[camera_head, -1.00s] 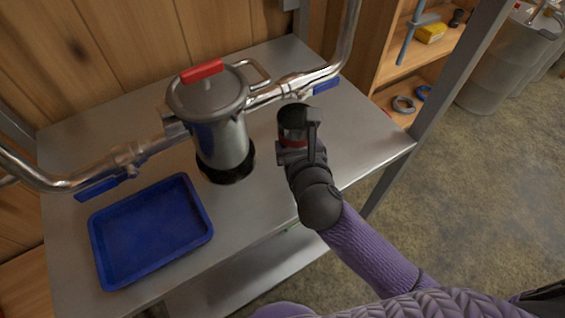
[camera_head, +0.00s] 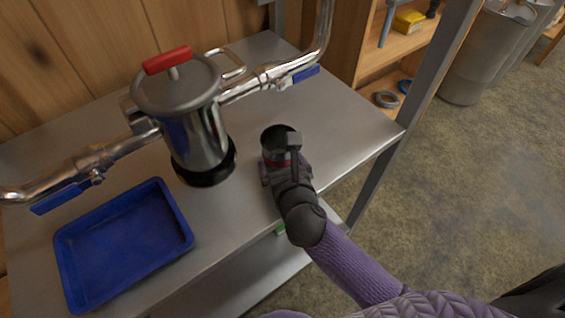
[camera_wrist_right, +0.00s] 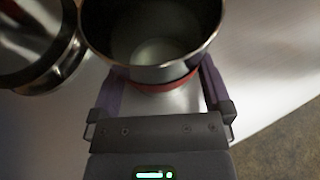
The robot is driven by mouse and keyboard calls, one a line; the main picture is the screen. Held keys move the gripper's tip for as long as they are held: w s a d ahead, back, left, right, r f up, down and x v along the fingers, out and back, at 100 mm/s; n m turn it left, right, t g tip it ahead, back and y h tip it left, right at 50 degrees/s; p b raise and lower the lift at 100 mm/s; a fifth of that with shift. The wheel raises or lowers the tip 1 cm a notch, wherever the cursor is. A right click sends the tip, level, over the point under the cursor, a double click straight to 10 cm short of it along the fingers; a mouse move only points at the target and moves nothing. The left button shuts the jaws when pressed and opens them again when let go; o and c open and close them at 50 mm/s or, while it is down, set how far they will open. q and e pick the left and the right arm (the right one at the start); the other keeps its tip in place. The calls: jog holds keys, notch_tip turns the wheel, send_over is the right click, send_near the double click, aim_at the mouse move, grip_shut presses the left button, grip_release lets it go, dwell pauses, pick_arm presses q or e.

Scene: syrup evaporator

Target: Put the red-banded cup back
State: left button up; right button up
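The red-banded cup (camera_head: 279,140) is dark metal with a red band low on its side. It is upright over the right part of the steel table (camera_head: 330,125). In the right wrist view the cup (camera_wrist_right: 152,70) shows its open top and a pale patch inside. My right gripper (camera_head: 282,168) has its fingers on both sides of the cup at the band and appears shut on it. I cannot tell whether the cup's bottom touches the table. My left gripper is not in view.
A lidded steel canister (camera_head: 196,135) with a red handle (camera_head: 167,60) stands left of the cup, joined to pipes with blue levers (camera_head: 305,74). A blue tray (camera_head: 125,245) lies at the front left. A table post (camera_head: 425,75) rises at the right.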

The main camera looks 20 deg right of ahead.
jog(key=shift+r, duration=0.15)
jog(key=p+v, duration=0.3)
jog(key=v, duration=0.9)
jog(key=shift+p, duration=0.4)
